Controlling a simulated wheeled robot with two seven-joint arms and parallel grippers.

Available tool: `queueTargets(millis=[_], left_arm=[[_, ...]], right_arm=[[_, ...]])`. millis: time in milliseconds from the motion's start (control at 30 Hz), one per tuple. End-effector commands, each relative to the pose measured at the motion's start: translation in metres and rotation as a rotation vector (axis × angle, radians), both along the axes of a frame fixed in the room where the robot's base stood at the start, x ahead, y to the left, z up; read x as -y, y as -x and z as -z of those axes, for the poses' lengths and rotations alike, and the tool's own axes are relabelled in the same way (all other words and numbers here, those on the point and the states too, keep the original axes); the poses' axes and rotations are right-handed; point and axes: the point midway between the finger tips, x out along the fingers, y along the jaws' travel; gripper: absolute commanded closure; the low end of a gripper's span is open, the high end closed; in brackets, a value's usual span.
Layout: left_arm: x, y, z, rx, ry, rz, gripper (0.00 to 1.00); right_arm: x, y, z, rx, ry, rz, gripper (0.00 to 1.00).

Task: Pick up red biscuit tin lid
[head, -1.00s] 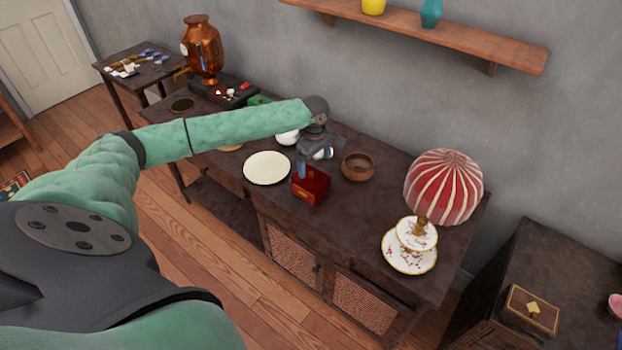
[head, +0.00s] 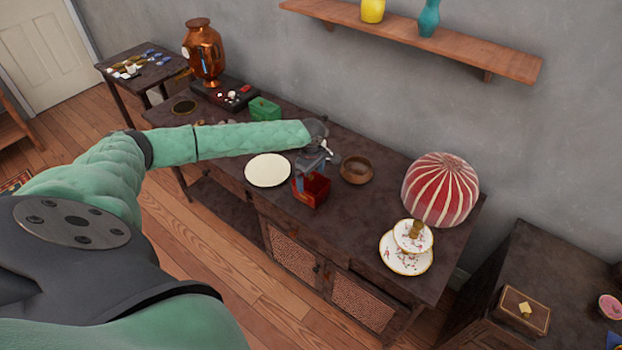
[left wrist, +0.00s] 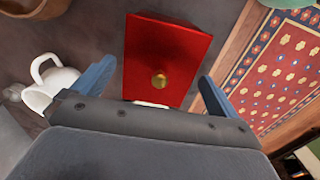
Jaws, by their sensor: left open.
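The red biscuit tin (head: 317,194) stands on the dark sideboard, near its front edge. In the left wrist view its red lid (left wrist: 165,40) shows from above, with a round gold knob near the middle. My left gripper (head: 311,176) is at the tin, partly hiding its top in the head view. Its two blue fingers are spread wide, one on each side of the lid in the left wrist view (left wrist: 155,74), with nothing held between them. I cannot tell whether a finger touches the lid. My right gripper is not in view.
A cream plate (head: 267,170) lies left of the tin, and a brown bowl (head: 356,170) stands to its right. A white pot (left wrist: 55,85) is close to one finger. A red-striped lamp (head: 440,188) stands farther right. A green box (head: 264,109) is behind the arm.

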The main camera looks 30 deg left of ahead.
Motion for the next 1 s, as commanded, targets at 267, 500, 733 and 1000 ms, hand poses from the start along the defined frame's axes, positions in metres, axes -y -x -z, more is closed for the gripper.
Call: queueTargets(millis=[267, 500, 733, 1000], left_arm=[[0.0, 0.0, 0.006, 0.001, -0.001, 0.0, 0.02], [0.0, 0.0, 0.006, 0.001, -0.001, 0.0, 0.33], [0.0, 0.0, 0.006, 0.001, -0.001, 0.001, 0.41], [-0.001, -0.001, -0.005, 0.002, -0.001, 0.0, 0.41]], right_arm=[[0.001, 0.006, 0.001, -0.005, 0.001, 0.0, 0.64], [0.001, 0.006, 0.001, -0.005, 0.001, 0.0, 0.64], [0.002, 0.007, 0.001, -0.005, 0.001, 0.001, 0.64], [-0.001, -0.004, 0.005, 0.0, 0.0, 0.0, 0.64]])
